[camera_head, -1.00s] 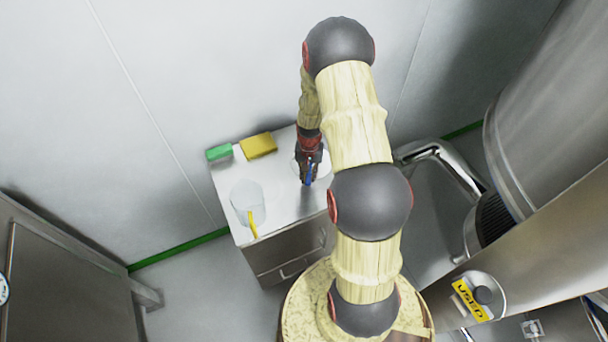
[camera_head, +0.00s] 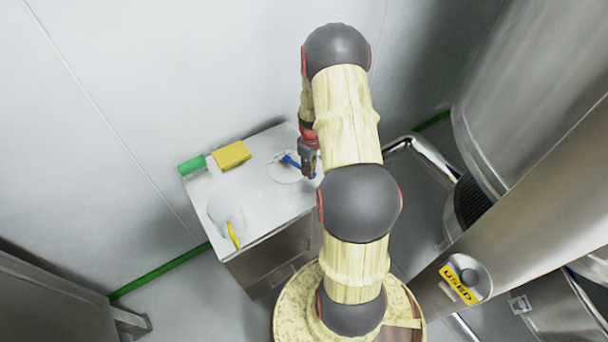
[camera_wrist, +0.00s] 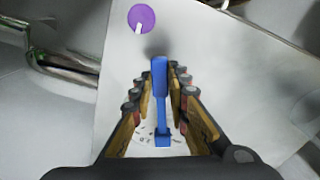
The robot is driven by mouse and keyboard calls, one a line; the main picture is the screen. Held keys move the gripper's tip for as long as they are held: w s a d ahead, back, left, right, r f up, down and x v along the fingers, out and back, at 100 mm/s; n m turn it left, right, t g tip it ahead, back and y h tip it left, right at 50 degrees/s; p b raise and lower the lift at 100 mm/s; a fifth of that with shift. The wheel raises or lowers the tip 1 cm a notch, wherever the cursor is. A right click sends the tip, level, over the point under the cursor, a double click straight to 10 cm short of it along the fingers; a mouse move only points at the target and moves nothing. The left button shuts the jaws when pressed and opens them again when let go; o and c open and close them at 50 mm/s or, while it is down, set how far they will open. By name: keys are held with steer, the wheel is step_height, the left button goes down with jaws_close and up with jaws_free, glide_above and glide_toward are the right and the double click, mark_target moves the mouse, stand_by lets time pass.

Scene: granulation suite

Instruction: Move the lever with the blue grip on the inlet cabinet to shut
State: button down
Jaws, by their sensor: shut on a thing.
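The inlet cabinet (camera_head: 255,205) has a pale top with a round light plate on it. My gripper (camera_head: 309,172) is at the lever's outer end, above the cabinet's right part. In the wrist view the blue lever (camera_wrist: 162,115) runs lengthwise between the fingers of my gripper (camera_wrist: 160,80), which are shut on its grip. The fingers hide part of the lever in the head view.
A yellow block (camera_head: 231,155) and a green block (camera_head: 192,166) lie at the cabinet's back edge. A clear beaker (camera_head: 226,208) with a yellow item stands at the front left. A purple disc (camera_wrist: 142,18) shows in the wrist view. A bent metal pipe (camera_head: 425,150) is at right.

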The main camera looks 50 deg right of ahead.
steer(key=shift+w+d+n, duration=0.15)
steer(key=shift+d+n, duration=0.45)
steer(key=shift+d, duration=0.05)
steer(key=shift+w+d+n, duration=0.15)
steer(key=shift+d+n, duration=0.45)
steer(key=shift+w+d+n+b, duration=0.2)
steer(key=shift+w+d+n, duration=0.05)
steer(key=shift+d+n, duration=0.3)
steer(key=shift+w+d+n+b, duration=0.25)
steer(key=shift+d+n, duration=0.2)
steer(key=shift+n, duration=0.2)
steer(key=c, duration=1.8)
jaws_free()
steer(key=shift+o, duration=0.4)
step_height(320, 180, up, 12)
